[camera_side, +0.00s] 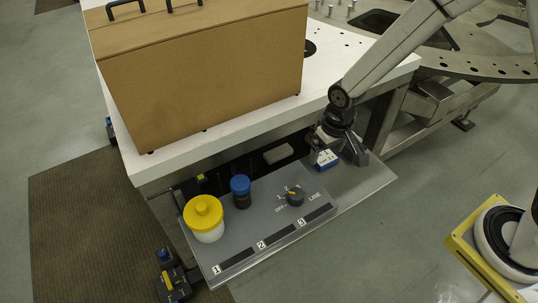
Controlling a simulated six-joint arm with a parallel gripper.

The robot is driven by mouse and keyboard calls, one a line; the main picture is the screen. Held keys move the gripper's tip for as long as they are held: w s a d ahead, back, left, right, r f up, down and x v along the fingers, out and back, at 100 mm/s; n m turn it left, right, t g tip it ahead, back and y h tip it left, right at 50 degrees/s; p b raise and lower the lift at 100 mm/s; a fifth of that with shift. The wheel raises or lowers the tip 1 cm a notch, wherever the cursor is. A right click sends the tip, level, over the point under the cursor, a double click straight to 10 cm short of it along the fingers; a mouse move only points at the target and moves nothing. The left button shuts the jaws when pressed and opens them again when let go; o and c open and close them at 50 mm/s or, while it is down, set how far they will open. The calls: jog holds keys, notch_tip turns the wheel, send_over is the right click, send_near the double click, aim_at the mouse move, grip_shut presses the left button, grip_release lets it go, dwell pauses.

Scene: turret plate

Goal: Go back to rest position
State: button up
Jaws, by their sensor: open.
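My gripper (342,150) is open at the right end of the grey panel (262,212), pointing down at the end of my arm. A small blue and white block (327,160) is beside its fingers on the left. I cannot tell whether they touch. Part of the fingers is hard to make out at this size.
On the panel are a white jar with yellow lid (205,218), a blue-capped dark cylinder (241,192) and a rotary knob (295,197). A large brown box (205,80) stands on the white table (235,125) behind. A round perforated metal plate (485,68) lies at upper right.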

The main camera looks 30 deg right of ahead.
jog(key=s+d+r+t, duration=0.1)
jog(key=s+d+r, duration=0.7)
jog(key=s+d, duration=0.1)
jog(key=shift+s+r+t, duration=0.3)
jog(key=shift+s+r, duration=0.05)
jog(key=shift+s, duration=0.1)
